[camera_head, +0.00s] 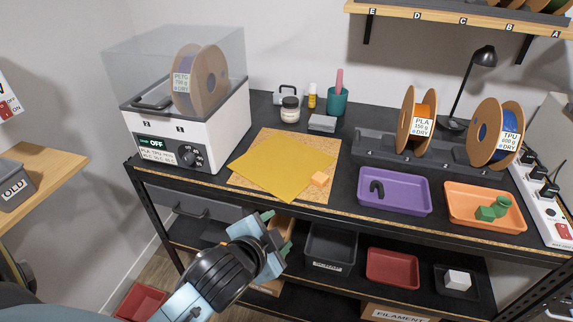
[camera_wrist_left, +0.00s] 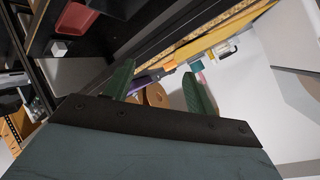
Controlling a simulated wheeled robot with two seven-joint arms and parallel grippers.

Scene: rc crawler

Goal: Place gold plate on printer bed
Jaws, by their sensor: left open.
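The gold plate (camera_head: 280,165) is a flat yellow square sheet. It lies turned on a cork mat (camera_head: 323,147) on the black workbench in the head view, overhanging the mat's left edge slightly. My left gripper (camera_head: 276,232) is open and empty, in front of the bench's front edge and apart from the plate. Its two green fingers also show spread in the left wrist view (camera_wrist_left: 158,88). I cannot make out a printer bed in either view. My right gripper is not in view.
A small orange block (camera_head: 320,179) sits by the plate's right corner. A white filament dryer (camera_head: 190,130) stands to the left. A purple tray (camera_head: 394,205) and an orange tray (camera_head: 465,218) lie to the right. Bins fill the shelf below.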

